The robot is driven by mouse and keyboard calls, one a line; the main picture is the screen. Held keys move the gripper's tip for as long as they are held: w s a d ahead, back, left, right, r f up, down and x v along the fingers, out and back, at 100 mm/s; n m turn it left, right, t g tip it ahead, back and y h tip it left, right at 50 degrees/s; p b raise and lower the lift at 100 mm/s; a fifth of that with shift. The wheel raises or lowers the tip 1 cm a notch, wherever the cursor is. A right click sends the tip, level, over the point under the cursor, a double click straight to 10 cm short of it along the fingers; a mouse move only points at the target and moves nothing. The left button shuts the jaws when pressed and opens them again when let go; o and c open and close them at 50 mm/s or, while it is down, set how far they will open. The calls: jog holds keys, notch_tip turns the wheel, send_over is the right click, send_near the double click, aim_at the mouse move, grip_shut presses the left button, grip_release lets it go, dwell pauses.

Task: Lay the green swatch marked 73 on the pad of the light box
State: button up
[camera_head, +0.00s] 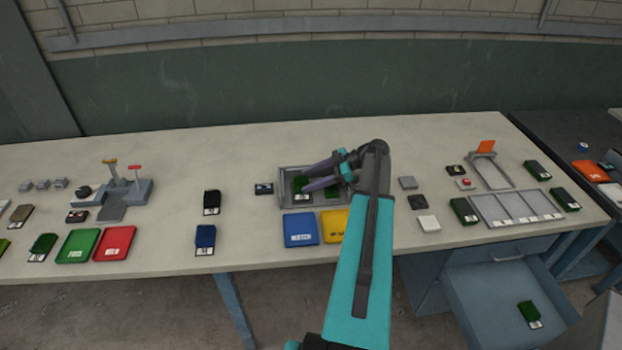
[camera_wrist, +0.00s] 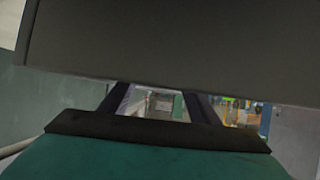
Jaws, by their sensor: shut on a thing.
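My gripper (camera_head: 303,179) reaches left over a grey tray (camera_head: 284,205) near the middle of the bench in the head view. Its dark fingers are shut on a green swatch (camera_head: 300,185) with a white label at its lower end. The label is too small to read as 73. Another green swatch (camera_head: 333,191) lies in the tray, partly hidden by my arm. The wrist view does not show the swatch clearly.
Blue (camera_head: 300,229) and yellow (camera_head: 335,224) pads lie in front of the tray. Green (camera_head: 78,246) and red (camera_head: 115,243) pads lie at left. A divided rack (camera_head: 517,208) and an orange-flagged frame (camera_head: 490,172) stand at right. Bare bench lies behind the tray.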

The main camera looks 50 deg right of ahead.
jog(key=shift+f, duration=0.3)
jog(key=shift+f, duration=0.15)
jog(key=o, duration=0.7)
jog(key=shift+o, duration=0.2)
jog(key=shift+r, duration=0.2)
jog(key=b+v, duration=0.4)
jog(key=v, duration=0.6)
jog(key=shift+s+d, duration=0.2)
jog(key=shift+d, duration=0.05)
jog(key=shift+s+d+r+b, duration=0.35)
jog(key=shift+s+r, duration=0.05)
jog(key=shift+r, duration=0.05)
